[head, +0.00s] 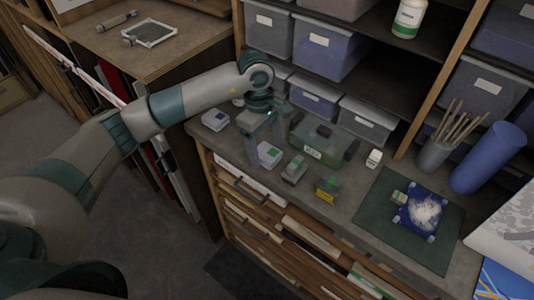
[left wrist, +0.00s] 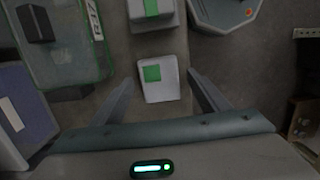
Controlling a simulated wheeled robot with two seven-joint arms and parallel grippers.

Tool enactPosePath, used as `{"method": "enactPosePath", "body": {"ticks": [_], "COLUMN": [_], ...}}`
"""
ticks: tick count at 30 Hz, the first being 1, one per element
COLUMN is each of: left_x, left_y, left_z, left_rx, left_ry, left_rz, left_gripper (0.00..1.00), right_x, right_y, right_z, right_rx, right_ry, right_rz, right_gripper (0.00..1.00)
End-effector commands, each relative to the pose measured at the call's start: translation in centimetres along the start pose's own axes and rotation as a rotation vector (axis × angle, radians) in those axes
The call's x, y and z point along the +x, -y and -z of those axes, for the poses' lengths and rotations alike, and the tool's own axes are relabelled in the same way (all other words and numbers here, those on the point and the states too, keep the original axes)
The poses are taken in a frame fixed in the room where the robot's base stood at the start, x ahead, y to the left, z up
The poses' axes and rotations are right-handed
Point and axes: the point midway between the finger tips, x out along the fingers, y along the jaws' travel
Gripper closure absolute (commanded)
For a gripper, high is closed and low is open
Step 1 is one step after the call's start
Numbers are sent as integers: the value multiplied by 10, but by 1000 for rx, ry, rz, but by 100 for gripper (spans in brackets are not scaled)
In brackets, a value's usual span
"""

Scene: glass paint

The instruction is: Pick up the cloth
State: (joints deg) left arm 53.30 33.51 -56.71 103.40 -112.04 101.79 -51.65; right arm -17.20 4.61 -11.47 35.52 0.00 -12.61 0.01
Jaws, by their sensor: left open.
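My left gripper (head: 267,148) is open, pointing down over the worktop. A small white block with a green square (head: 269,154) is below and between its fingers. In the left wrist view the same white block (left wrist: 158,90) lies between the open fingers (left wrist: 160,80), with a gap on each side. I cannot tell whether this block is a folded cloth. My right gripper is not in view.
Small grey block (head: 294,169) and yellow-fronted block (head: 327,188) sit to the right. A grey device (head: 215,120) is to the left. Shelves with bins rise behind; drawers lie below the front edge.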

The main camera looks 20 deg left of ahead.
Motion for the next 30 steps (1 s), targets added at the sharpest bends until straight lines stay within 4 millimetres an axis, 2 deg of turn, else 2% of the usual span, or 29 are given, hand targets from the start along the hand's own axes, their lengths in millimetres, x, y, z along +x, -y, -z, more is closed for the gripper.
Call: {"method": "enactPosePath", "body": {"ticks": [6, 12, 23, 30], "left_x": [0, 0, -2, -16], "left_y": [0, 0, 0, -1], "left_z": [0, 0, 0, -1], "left_rx": [0, 0, 0, 0], "left_ry": [0, 0, 0, -1], "left_rz": [0, 0, -2, -5], "left_gripper": [31, 76, 76, 76], "right_x": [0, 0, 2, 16], "right_y": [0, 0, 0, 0], "right_z": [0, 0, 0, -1], "right_rx": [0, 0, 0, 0], "right_ry": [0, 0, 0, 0], "right_rz": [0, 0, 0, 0], "right_gripper": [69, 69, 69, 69]}}
